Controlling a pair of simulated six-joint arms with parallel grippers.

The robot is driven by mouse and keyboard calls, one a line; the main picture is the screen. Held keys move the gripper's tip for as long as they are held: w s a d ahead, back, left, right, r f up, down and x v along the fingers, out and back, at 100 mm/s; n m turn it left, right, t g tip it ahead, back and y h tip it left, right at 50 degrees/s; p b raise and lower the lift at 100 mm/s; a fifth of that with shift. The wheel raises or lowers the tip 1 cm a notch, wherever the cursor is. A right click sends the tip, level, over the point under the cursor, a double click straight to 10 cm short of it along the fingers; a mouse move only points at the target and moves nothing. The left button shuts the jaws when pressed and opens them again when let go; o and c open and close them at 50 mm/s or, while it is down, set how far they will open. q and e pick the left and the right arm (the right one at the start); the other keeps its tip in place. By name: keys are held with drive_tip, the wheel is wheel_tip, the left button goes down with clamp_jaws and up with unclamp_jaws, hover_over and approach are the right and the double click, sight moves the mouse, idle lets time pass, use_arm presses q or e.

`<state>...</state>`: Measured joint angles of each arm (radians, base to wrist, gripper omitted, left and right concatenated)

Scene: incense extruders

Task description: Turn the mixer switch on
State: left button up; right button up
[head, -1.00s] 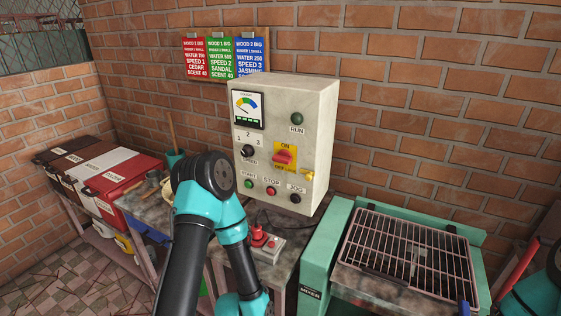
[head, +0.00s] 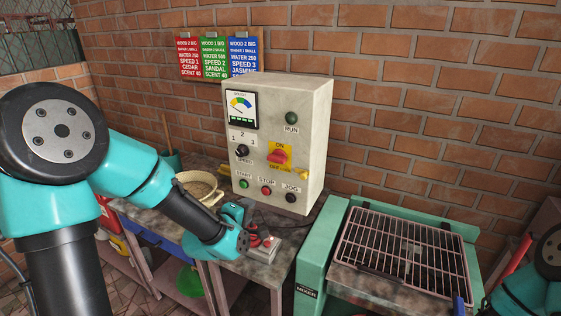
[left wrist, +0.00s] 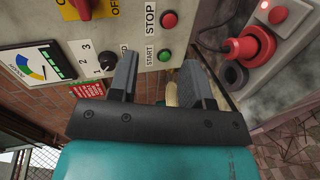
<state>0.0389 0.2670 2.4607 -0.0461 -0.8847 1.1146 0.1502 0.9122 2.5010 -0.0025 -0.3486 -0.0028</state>
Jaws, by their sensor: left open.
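The control panel (head: 277,120) is a pale box on the work table. Its mixer switch (head: 279,156) is a red handle on a yellow plate marked ON above and OFF below; the handle's exact setting is hard to tell. The switch also shows at the top left of the left wrist view (left wrist: 79,8). My left gripper (left wrist: 160,78) is open and empty, with its fingers pointing toward the panel's lower part near the START button, apart from the switch. In the head view its fingers are not clear behind my wrist. My right gripper is out of view.
A red plug or knob on a grey box (head: 262,247) stands below the panel, close to my left wrist. The green mixer (head: 316,262) with a wire grate (head: 405,250) is to the right. A beige round container (head: 197,184) sits left of the panel. The brick wall is behind.

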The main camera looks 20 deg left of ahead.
sight(275, 160)
use_arm(q)
wheel_tip(275, 160, up, 8)
drive_tip(key=n+t, duration=0.1)
drive_tip(key=t, duration=0.2)
drive_tip(key=shift+s+d+r, duration=0.2)
drive_tip(key=shift+d, duration=0.2)
drive_tip(key=w, duration=0.5)
drive_tip(key=w+d, duration=0.1)
drive_tip(key=w, duration=1.1)
drive_tip(key=shift+w+d, duration=0.15)
drive_tip(key=shift+d, duration=0.25)
drive_tip(key=shift+c, duration=0.2)
clamp_jaws()
